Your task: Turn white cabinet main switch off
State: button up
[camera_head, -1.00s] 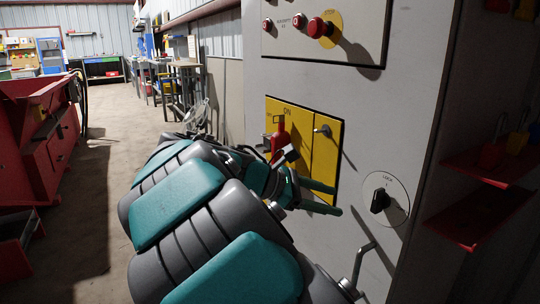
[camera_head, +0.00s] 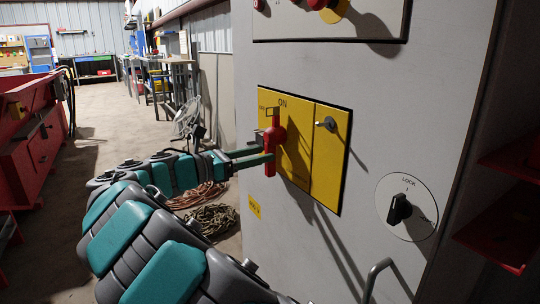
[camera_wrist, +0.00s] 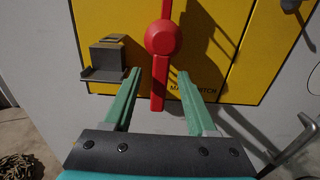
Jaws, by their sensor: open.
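The white cabinet (camera_head: 350,68) fills the right half of the head view. Its yellow panel (camera_head: 297,165) carries the red main switch (camera_head: 270,150), with its handle upright, in line with the "ON" mark. My gripper (camera_head: 272,155) is open in front of the panel, with its green fingers near the lower part of the handle. In the wrist view, the red switch (camera_wrist: 164,38) has a round hub and a vertical bar. The fingers of the gripper (camera_wrist: 160,82) stand apart on either side of the bar's lower end. I cannot tell whether either finger touches it.
A metal bracket (camera_wrist: 104,60) sticks out left of the switch. A key (camera_head: 328,124) is in the panel's right part. A black lock knob (camera_head: 399,208) and a door handle (camera_head: 375,280) are lower right. Coiled cables (camera_head: 212,218) lie on the floor.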

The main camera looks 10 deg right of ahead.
aim_at(270, 176)
jog(key=x, duration=0.3)
jog(key=shift+w+d, duration=0.1)
jog(key=shift+d, duration=0.15)
grip_shut()
dwell(1.2)
